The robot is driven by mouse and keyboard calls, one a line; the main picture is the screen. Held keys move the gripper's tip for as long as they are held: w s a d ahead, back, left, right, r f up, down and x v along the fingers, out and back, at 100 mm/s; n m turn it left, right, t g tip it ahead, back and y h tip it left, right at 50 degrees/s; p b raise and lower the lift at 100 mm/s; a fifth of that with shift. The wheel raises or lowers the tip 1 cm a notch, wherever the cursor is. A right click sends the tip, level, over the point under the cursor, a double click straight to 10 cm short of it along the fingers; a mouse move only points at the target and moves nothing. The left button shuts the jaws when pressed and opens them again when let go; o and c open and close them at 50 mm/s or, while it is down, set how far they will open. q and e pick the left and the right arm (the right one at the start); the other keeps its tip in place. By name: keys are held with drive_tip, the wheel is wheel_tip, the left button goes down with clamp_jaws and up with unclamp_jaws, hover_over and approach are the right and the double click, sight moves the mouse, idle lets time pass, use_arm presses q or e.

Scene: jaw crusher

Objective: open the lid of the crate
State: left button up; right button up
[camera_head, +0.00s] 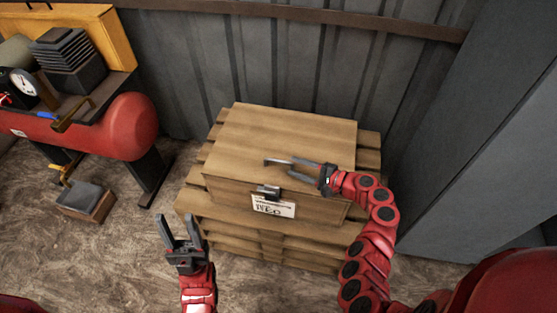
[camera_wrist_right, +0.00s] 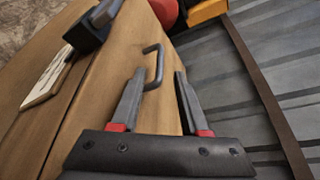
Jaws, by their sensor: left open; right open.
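The wooden crate (camera_head: 222,187) stands by the back wall with its lid (camera_head: 296,130) down. A dark latch (camera_head: 268,191) and a white label (camera_head: 273,207) are on its front; the latch (camera_wrist_right: 88,33) and label (camera_wrist_right: 47,80) also show in the right wrist view. A bent metal handle (camera_wrist_right: 158,62) stands on the lid. My right gripper (camera_head: 291,170) is open just above the lid's front part. In the right wrist view its left fingertip is close by the handle; I cannot tell whether they touch. My left gripper (camera_head: 181,222) is open and empty, in front of the crate's left side.
Wooden pallets (camera_head: 300,254) lie under the crate. A red tank machine (camera_head: 120,125) stands at the left, with a small box (camera_head: 87,203) on the floor below it. A grey metal panel (camera_head: 460,150) rises at the right. The corrugated wall (camera_head: 250,60) is behind the crate.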

sight(279, 161)
drive_tip(key=x, duration=0.7)
clamp_jaws()
idle(1.3)
